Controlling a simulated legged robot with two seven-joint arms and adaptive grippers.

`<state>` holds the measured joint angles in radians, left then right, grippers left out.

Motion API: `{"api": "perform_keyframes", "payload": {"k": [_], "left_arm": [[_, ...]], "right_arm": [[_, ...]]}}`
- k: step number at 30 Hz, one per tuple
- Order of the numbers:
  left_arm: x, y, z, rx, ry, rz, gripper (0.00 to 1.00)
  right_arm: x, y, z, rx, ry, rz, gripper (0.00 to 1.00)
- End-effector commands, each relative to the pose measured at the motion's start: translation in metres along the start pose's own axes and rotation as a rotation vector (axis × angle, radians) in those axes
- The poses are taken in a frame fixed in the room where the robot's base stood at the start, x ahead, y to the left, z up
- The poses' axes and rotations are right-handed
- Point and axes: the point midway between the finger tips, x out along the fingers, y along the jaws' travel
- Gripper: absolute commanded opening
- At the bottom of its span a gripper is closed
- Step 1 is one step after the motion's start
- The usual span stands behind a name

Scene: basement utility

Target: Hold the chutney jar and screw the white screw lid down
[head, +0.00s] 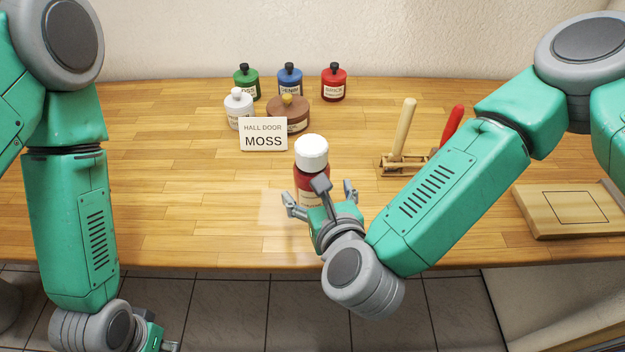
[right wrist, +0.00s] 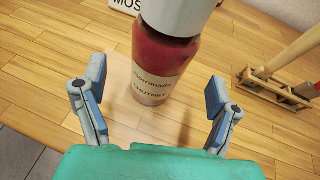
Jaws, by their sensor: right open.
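The chutney jar (head: 309,178) stands upright on the wooden table, red with a pale label. The white screw lid (head: 312,152) sits on its top; whether it is screwed tight cannot be told. In the right wrist view the jar (right wrist: 158,75) and the lower part of the lid (right wrist: 180,14) show ahead. My right gripper (head: 320,195) is open at the near side of the jar. Its fingers (right wrist: 153,92) are spread to either side, apart from the jar. My left gripper (head: 160,345) hangs low at the bottom left, away from the jar, partly cut off by the frame edge.
A sign reading MOSS (head: 264,134) stands behind the jar, with green (head: 246,84), blue (head: 290,82), red (head: 334,84) and white (head: 238,106) bottles and a brown pot (head: 289,116). A wooden tool rack (head: 400,165) and board (head: 566,212) are right. The table's left is clear.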

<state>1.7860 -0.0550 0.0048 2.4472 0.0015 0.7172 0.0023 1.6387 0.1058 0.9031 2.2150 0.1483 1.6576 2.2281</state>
Motion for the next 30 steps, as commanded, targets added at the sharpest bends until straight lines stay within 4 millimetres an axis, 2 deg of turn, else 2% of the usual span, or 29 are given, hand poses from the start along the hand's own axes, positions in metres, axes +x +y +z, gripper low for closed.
{"api": "perform_keyframes", "payload": {"k": [3,9,14,21,22,26,27,28,30], "left_arm": [[0.0,0.0,0.0,0.0,0.0,0.0,0.29],[0.0,0.0,0.0,0.0,0.0,0.0,0.29],[0.0,0.0,0.0,0.0,0.0,0.0,0.29],[0.0,0.0,0.0,0.0,0.0,0.0,0.29],[0.0,0.0,0.0,0.0,0.0,0.0,0.29],[0.0,0.0,0.0,0.0,0.0,0.0,0.29],[0.0,0.0,0.0,0.0,0.0,0.0,0.29],[0.0,0.0,0.0,0.0,0.0,0.0,0.29],[0.0,0.0,0.0,0.0,0.0,0.0,0.29]], "right_arm": [[0.022,-0.001,0.0,-0.001,-0.002,-0.002,0.82],[0.045,0.0,0.0,-0.002,0.0,0.0,0.82],[0.053,0.0,-0.001,-0.002,0.001,0.001,0.82],[0.054,0.0,-0.001,-0.002,0.001,0.001,0.82],[0.054,0.0,-0.001,-0.002,0.001,0.001,0.78],[0.053,0.0,-0.001,-0.002,0.001,0.001,0.33],[0.053,0.0,-0.001,-0.002,0.001,0.001,0.19],[0.053,0.0,-0.001,-0.002,0.001,0.001,0.13],[0.053,0.0,-0.001,-0.002,0.001,0.001,0.13]]}}
